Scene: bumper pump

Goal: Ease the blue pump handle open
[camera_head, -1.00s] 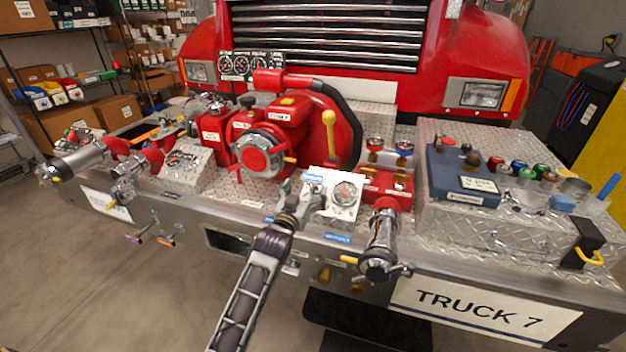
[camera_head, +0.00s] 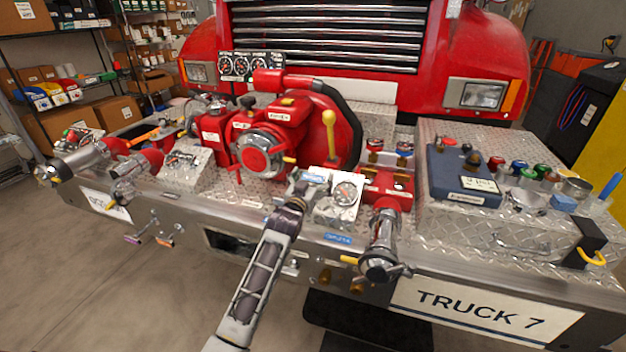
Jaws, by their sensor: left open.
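The red pump (camera_head: 262,158) sits in the middle of the truck's bumper deck. A white panel with a round gauge (camera_head: 345,193) stands to its front right. A small blue part (camera_head: 314,178), perhaps the blue pump handle, shows at the upper left of this panel. My left gripper (camera_head: 300,184) is open at the panel's left side, close to the blue part. It looks empty. I cannot tell whether its fingers are around or touching the blue part, since the gripper covers some of that area. My right gripper is not in view.
A yellow-knobbed lever (camera_head: 329,130) rises behind the panel. A chrome outlet (camera_head: 381,245) juts out to its right. A blue box (camera_head: 462,178) and several coloured knobs stand on the right deck. The floor at front left is clear.

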